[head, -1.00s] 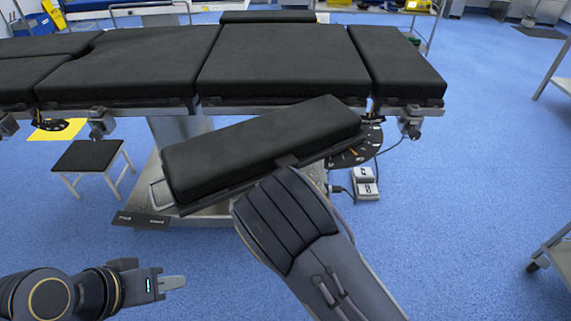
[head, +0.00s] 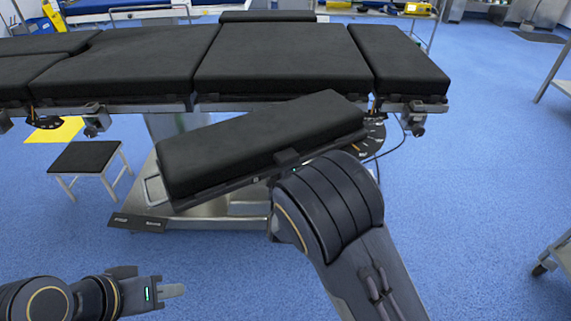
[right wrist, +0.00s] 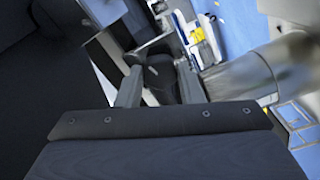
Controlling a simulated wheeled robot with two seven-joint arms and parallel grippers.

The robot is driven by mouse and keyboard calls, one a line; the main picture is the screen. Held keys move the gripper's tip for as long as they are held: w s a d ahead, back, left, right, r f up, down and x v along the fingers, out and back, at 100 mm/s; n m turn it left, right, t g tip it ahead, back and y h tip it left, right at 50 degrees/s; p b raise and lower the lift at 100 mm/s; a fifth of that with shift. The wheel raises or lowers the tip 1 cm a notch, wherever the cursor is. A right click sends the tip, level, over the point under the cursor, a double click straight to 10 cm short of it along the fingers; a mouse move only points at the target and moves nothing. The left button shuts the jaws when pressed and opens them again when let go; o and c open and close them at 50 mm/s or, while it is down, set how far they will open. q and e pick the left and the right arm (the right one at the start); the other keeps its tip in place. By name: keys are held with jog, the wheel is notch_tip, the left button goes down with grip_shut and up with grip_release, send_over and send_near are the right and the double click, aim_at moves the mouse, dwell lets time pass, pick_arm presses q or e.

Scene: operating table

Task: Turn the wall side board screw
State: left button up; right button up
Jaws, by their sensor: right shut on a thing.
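The side board (head: 255,138), a black padded board with a metal rail, sits tilted in front of the operating table (head: 285,62). My right gripper is hidden behind my right wrist at the board's near edge in the head view. In the right wrist view, its two grey fingers (right wrist: 160,90) stand on either side of a dark part (right wrist: 160,76), seemingly the screw's knob, and are shut on it. The knob's shape is hard to make out. My left gripper (head: 172,290) is low at the left, away from the board, and its finger gap does not show.
A black-topped stool (head: 88,157) stands at the left. A dark foot plate (head: 137,222) and the table's metal base lie below the board. A cart (head: 553,255) stands at the right edge. The blue floor (head: 470,200) between is clear.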

jog(key=m+b, duration=0.4)
jog(key=m, duration=0.8)
jog(key=m+b, duration=0.4)
jog(key=m, duration=0.9)
jog(key=shift+a+f, duration=0.1)
jog(key=shift+a, duration=0.1)
dwell(0.4)
jog(key=o, duration=1)
jog(key=shift+s, duration=0.1)
